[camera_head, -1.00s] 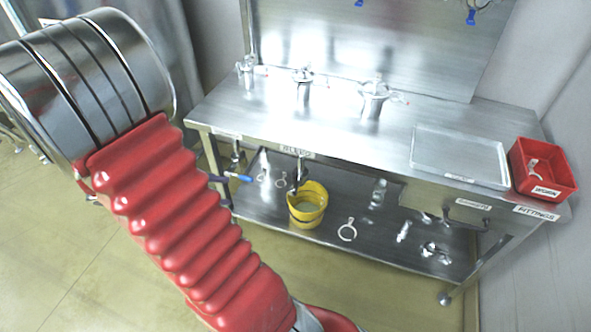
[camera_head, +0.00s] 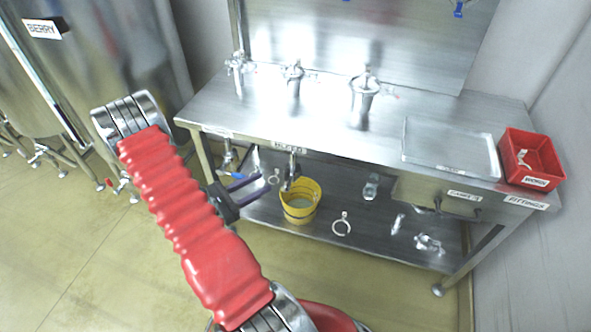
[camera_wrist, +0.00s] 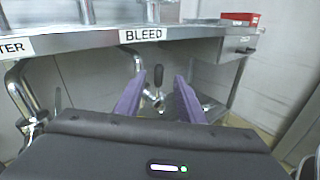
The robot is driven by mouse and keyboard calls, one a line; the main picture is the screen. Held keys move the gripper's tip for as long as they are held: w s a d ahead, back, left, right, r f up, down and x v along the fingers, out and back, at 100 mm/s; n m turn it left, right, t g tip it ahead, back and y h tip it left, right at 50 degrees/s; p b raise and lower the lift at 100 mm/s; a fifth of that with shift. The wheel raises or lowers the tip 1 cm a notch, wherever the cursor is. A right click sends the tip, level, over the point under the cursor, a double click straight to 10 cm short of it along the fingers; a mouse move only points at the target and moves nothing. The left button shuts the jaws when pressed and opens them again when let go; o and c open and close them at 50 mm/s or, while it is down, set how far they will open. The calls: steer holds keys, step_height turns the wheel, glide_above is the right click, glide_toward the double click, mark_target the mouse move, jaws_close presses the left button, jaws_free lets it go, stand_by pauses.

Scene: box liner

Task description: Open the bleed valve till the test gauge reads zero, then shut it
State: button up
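The bleed valve (camera_head: 290,172) hangs under the bench's front edge below a BLEED label (camera_head: 290,149). In the wrist view its black handle (camera_wrist: 158,75) points up, with metal pipework below it. My gripper (camera_wrist: 156,86) is open and empty, its two purple fingers pointing toward the valve with the handle framed between them. In the head view my gripper (camera_head: 243,183) is left of the valve, apart from it. A yellow bucket (camera_head: 300,210) stands on the lower shelf under the valve. No gauge dial can be made out in either view.
Metal fittings, including a capped one (camera_head: 366,90), stand on the bench top (camera_head: 325,115). A tray (camera_head: 450,150) and a red WORN bin (camera_head: 530,158) are at its right. A clamp ring (camera_head: 342,226) and loose fittings lie on the lower shelf. Tanks stand at left.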

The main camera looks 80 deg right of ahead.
mark_target(287, 179)
steer(key=f, duration=0.1)
steer(key=f+n, duration=0.1)
steer(key=s+d+h, duration=0.1)
steer(key=shift+f, duration=0.4)
steer(key=shift+s, duration=0.1)
steer(key=x, duration=1.3)
steer(key=shift+d+f, duration=0.2)
steer(key=shift+d, duration=0.2)
steer(key=shift+s, duration=0.1)
steer(key=shift+c, duration=0.2)
jaws_close()
